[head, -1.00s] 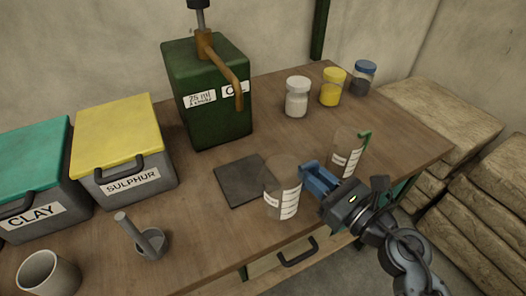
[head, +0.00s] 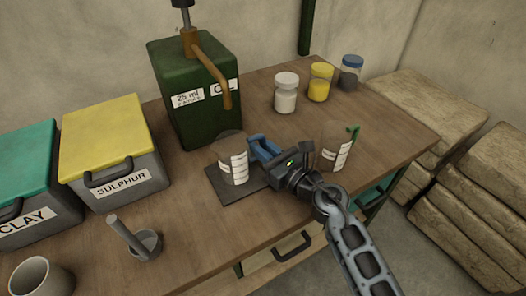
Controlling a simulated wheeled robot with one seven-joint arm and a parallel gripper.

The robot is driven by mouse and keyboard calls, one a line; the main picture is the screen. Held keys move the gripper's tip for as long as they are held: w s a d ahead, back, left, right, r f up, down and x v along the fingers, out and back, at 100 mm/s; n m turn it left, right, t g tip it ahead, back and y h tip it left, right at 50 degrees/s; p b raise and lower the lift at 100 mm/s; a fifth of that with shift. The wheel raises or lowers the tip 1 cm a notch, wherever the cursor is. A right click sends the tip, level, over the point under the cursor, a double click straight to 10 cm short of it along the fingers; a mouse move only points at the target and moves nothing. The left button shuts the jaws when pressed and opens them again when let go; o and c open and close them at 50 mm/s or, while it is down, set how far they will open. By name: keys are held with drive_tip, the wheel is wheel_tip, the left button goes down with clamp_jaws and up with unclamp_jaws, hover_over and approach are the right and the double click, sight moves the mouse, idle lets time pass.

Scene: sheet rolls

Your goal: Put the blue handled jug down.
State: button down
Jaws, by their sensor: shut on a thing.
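The blue handled jug (head: 233,165) is a clear, upright jug with a white marked scale. It is over the dark square mat (head: 215,183) on the wooden bench; I cannot tell whether its base touches the mat. My gripper (head: 264,148) reaches in from the right and is shut on the jug's handle side. Blue shows there, and the handle is largely hidden by the jaws. A second clear jug with a green handle (head: 334,154) stands to the right of my gripper.
A green oil dispenser (head: 190,118) with a brown spout stands just behind the jug. Jars with white (head: 286,95), yellow (head: 320,85) and blue (head: 350,75) tops stand at the back. The sulphur box (head: 112,150) and a mortar (head: 148,242) are left. Bench front is clear.

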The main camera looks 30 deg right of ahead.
drive_tip(key=shift+f, duration=0.15)
drive_tip(key=c, duration=1.5)
unclamp_jaws()
drive_tip(key=shift+f, duration=0.1)
drive_tip(key=o, duration=0.4)
drive_tip(key=shift+o, duration=0.2)
drive_tip(key=shift+r, duration=0.3)
drive_tip(key=s, duration=0.3)
drive_tip(key=s+d+b, duration=0.1)
drive_tip(key=s, duration=0.2)
drive_tip(key=s+d, duration=0.1)
drive_tip(key=s, duration=0.3)
drive_tip(key=shift+s+f+b, duration=0.1)
drive_tip(key=shift+f+b, duration=0.1)
drive_tip(key=shift+b, duration=0.1)
drive_tip(key=shift+s+d+r, duration=0.1)
drive_tip(key=shift+s+d, duration=0.1)
drive_tip(key=shift+s, duration=0.6)
